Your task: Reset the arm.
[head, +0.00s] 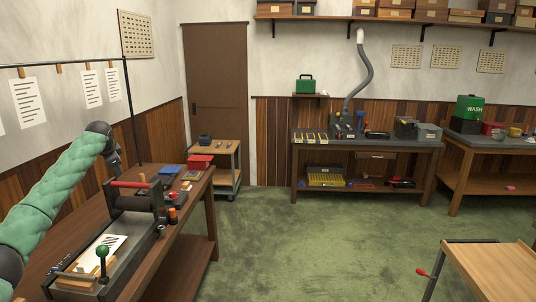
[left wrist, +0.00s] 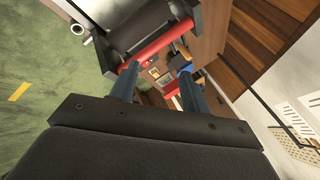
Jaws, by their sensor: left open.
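My left arm, in a green padded sleeve (head: 58,190), reaches in from the left of the head view and bends down at a dark wrist. My left gripper (left wrist: 158,88) is open in the left wrist view, its two blue-grey fingers apart with nothing gripped between them. In the head view its end is partly hidden behind the press (head: 148,225) on the left bench. The press has a red bar (head: 130,184), which also shows just beyond the fingers in the left wrist view (left wrist: 158,43). I cannot tell whether they touch. My right arm is not in view.
The left bench (head: 200,203) also carries a green-knobbed lever (head: 102,252), a printed sheet, a red box (head: 200,162) and small jars. A cart (head: 228,170) stands behind it. A wooden-topped cart (head: 495,270) is at front right.

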